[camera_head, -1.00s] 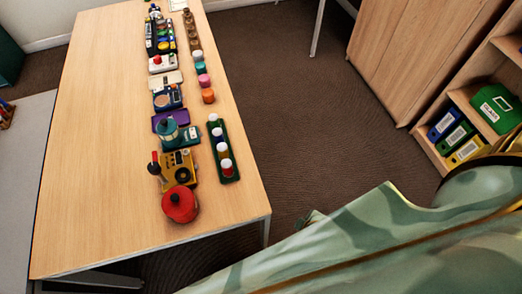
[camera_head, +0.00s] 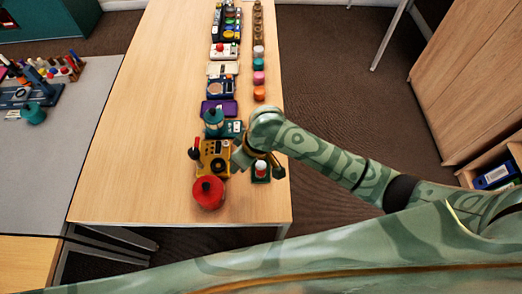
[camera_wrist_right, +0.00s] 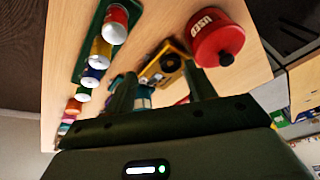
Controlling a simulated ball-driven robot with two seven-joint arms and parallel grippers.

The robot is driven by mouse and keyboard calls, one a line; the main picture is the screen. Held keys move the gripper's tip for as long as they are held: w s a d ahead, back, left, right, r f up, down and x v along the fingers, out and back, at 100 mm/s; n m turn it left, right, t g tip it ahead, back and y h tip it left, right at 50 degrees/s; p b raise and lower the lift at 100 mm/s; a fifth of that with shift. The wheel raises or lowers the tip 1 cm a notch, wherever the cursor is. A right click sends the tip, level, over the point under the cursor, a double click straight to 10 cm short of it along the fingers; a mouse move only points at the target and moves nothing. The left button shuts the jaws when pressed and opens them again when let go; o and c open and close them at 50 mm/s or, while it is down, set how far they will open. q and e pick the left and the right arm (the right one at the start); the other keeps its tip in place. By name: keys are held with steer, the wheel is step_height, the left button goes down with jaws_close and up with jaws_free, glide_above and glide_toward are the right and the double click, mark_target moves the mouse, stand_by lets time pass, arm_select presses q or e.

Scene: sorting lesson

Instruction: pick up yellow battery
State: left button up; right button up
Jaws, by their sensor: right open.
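The yellow battery (camera_wrist_right: 100,53) stands upright in a narrow green tray (camera_wrist_right: 83,45), between a red one (camera_wrist_right: 115,25) and a blue one (camera_wrist_right: 92,77). In the head view my right arm hides it; only the red battery (camera_head: 261,169) shows at the tray's near end. My right gripper (camera_wrist_right: 158,75) is open and empty, its fingers pointing down beside the batteries. In the wrist view the battery lies to the left of the fingers, not between them. My left gripper is not in view.
A red pot labelled USED (camera_head: 208,193) and a yellow device (camera_head: 214,157) stand close to the gripper. A teal pot (camera_head: 213,121) stands behind them. Coloured jars (camera_head: 259,78) line the right side farther back. The table's left half (camera_head: 130,150) is clear.

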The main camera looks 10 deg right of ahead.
steer(key=w+d+r+m+g+h, duration=0.2)
steer(key=w+d+r+h, duration=0.1)
steer(key=w+d+r, duration=0.3)
steer(key=f+b, duration=0.1)
steer(key=f, duration=0.2)
steer(key=f+b, duration=0.2)
steer(key=f, duration=0.2)
steer(key=f+b, duration=0.2)
steer(key=f, duration=0.2)
steer(key=shift+w+d+f, duration=0.15)
steer(key=shift+w+d, duration=0.1)
steer(key=shift+w, duration=0.1)
step_height(320, 180, down, 5)
steer(key=b, duration=0.3)
steer(key=shift+a+f+b, duration=0.15)
steer(key=shift+b, duration=0.15)
steer(key=c, duration=1.1)
